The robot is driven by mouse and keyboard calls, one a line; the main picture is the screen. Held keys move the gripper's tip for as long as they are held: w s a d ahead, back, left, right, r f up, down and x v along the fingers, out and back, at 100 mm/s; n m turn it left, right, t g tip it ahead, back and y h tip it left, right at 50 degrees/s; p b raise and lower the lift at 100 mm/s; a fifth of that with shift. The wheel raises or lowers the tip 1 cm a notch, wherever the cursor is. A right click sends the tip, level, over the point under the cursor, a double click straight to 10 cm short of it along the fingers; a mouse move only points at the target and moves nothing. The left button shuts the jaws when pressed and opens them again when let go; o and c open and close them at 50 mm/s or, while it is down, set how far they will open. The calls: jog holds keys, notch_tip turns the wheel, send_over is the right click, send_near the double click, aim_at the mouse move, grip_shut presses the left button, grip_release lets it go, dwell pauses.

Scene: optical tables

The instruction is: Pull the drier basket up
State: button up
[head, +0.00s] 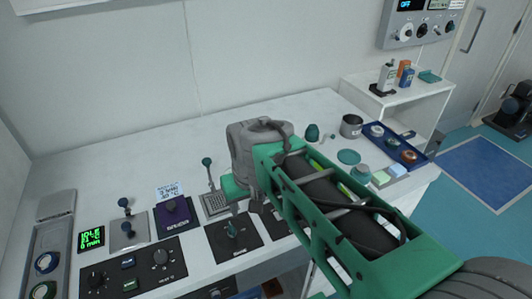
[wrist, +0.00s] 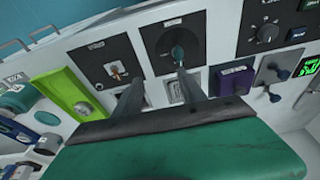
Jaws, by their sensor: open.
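The drier basket (head: 216,204) looks like a grey mesh piece set in the worktop, with a thin upright stem and a dark green knob (head: 207,162) on top. In the wrist view a grey part that looks like the basket (wrist: 174,92) shows between the fingers, mostly hidden by them. My gripper (wrist: 160,74) is open and empty, its two dark fingers apart. In the head view the green hand (head: 235,187) is just right of the basket, with the fingers largely hidden. I cannot tell its height over the basket.
A purple block (head: 173,212) and a lever plate (head: 128,232) stand left of the basket. A black panel with a green knob (head: 232,233) lies in front. A green display (head: 91,238) reads IDLE. Cups and a blue tray (head: 418,160) stand at the right.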

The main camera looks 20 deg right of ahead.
jog(key=w+d+m+g+p, duration=0.1)
jog(key=w+d, duration=0.3)
jog(key=w, duration=0.3)
jog(key=w+d+f+m+p, duration=0.1)
jog(key=w+d, duration=0.2)
jog(key=w, duration=0.5)
jog(key=w+d+g+p, duration=0.1)
jog(key=w+d, duration=0.3)
jog(key=w, duration=0.3)
jog(key=shift+w+d+f+m+g, duration=0.15)
jog(key=shift+w+d+m+g, duration=0.15)
jog(key=shift+m, duration=0.1)
jog(key=shift+w+d+f, duration=0.15)
jog(key=shift+f, duration=0.15)
notch_tip(320, 180, down, 8)
jog(key=shift+r+p, duration=0.2)
jog(key=shift+p, duration=0.45)
grip_shut()
jog(key=shift+r, duration=0.15)
